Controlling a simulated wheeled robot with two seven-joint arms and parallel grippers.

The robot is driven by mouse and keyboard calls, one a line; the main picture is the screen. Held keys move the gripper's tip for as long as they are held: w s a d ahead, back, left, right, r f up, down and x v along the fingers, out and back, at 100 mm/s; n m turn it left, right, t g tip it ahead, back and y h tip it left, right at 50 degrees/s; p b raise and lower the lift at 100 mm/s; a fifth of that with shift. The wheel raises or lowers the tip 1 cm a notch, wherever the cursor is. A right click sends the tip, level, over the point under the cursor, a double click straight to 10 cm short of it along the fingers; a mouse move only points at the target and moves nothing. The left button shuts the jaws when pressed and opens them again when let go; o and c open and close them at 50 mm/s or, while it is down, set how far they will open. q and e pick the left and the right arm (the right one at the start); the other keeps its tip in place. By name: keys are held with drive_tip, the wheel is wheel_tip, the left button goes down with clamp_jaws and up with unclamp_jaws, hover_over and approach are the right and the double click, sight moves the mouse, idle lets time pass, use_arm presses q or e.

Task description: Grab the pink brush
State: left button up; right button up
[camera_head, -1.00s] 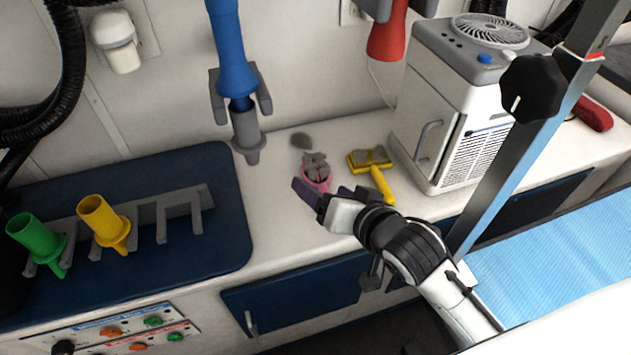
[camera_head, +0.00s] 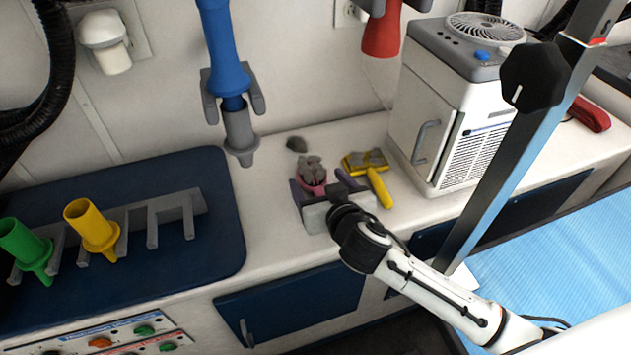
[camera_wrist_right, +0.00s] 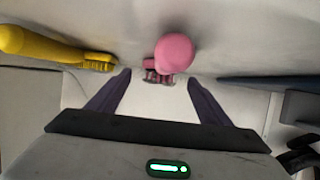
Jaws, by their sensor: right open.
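The pink brush (camera_head: 318,187) is on the white counter, with grey clumps around its head. My right gripper (camera_head: 322,192) is open, with its purple fingers low over the counter on either side of the brush. In the right wrist view, the brush's round pink handle end (camera_wrist_right: 174,54) points toward the camera, and its bristles show just beyond the gap between the fingertips (camera_wrist_right: 158,78). The fingers appear apart from the brush. The gripper body hides part of the near side in the head view. My left gripper is not in view.
A yellow brush (camera_head: 379,187) lies close to the right, also in the right wrist view (camera_wrist_right: 60,50). A blue nozzle (camera_head: 228,50) hangs at back left. Bare counter (camera_head: 262,215) lies left of the gripper.

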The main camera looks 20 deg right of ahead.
drive_tip(key=shift+x, duration=1.2)
drive_tip(key=c, duration=1.1)
drive_tip(key=shift+c, duration=0.2)
